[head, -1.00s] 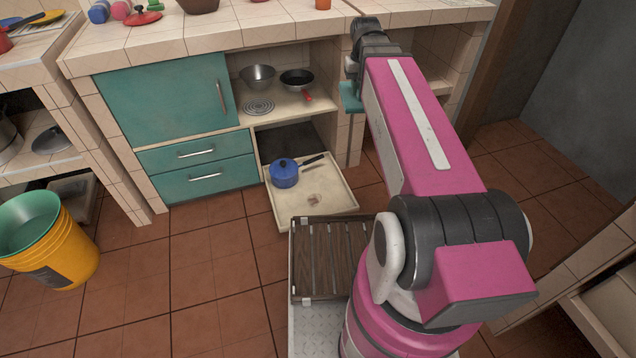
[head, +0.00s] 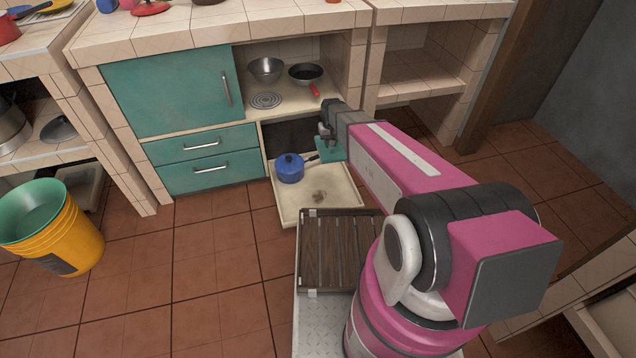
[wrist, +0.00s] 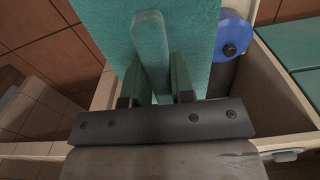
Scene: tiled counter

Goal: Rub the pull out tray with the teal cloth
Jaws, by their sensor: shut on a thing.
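The pull out tray (head: 336,210) extends from the low cabinet, pale and shallow, with a brown stain (head: 319,196) on its floor. A blue lidded pot (head: 290,168) stands in its left rear part; its lid also shows in the wrist view (wrist: 232,34). In the head view the cloth (head: 328,151) is over the tray's right rear part, by the pot's handle. I cannot tell whether it touches the tray. The fingertips are partly hidden in the head view.
A shelf above the tray holds a metal bowl (head: 267,69), a black pan (head: 305,74) and a coil trivet (head: 266,100). Teal drawers (head: 205,170) are left of the tray. A slatted wooden rack (head: 335,250) lies just in front of it. Yellow buckets (head: 75,245) stand far left.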

